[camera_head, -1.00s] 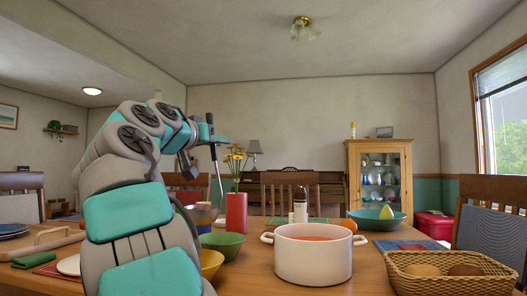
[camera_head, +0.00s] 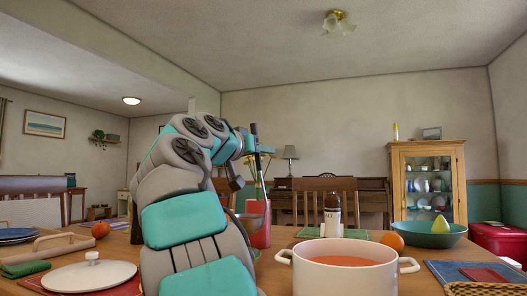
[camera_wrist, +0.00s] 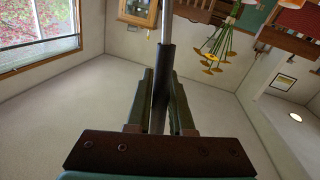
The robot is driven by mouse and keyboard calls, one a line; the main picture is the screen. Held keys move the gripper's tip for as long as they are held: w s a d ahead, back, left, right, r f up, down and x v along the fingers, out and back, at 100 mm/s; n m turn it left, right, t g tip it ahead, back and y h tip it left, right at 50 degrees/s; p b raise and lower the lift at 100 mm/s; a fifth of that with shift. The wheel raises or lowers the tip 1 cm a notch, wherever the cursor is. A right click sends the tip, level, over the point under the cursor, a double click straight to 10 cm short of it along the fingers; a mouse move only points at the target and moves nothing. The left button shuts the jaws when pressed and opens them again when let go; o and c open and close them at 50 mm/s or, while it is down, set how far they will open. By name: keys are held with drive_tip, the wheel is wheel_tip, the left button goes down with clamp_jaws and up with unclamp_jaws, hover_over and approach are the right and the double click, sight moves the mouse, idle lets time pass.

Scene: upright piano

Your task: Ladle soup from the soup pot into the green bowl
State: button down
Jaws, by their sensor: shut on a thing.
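The white soup pot (camera_head: 345,280) stands on the table at the lower right of the head view, with orange-red soup (camera_head: 345,261) in it. My gripper (camera_head: 243,165) is left of the pot and above the table, shut on the ladle's dark handle (camera_head: 255,142). The ladle hangs roughly upright; its thin rod runs down in front of the red vase, and its head seems to be the greyish shape beside the vase. The wrist view shows the dark handle (camera_wrist: 161,82) between both fingers. The green bowl is mostly hidden behind my arm; only a green sliver (camera_head: 257,253) shows.
A larger teal bowl (camera_head: 423,239) with a pear stands at the back right. A shaker bottle (camera_head: 332,222) and an orange (camera_head: 390,241) stand behind the pot. The red vase (camera_head: 261,236) is close behind the ladle. A white lid (camera_head: 88,276) lies at the left.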

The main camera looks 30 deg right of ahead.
drive_tip(key=w+a+f+n+t+p, duration=0.1)
drive_tip(key=w+a+f+n+p, duration=0.3)
drive_tip(key=w+a+n+p, duration=0.2)
drive_tip(key=w+a+f+n+t+p, duration=0.2)
drive_tip(key=w+a+f+n+p, duration=0.3)
drive_tip(key=w+n, duration=0.6)
drive_tip(key=shift+a+f+n+t+p, duration=0.15)
drive_tip(key=shift+a+n+t+p, duration=0.15)
drive_tip(key=shift+a+n+p, duration=0.7)
idle(1.9)
drive_tip(key=shift+w+a+m+p, duration=0.1)
drive_tip(key=shift+a+m+p, duration=0.1)
drive_tip(key=shift+m+p, duration=0.15)
idle(1.0)
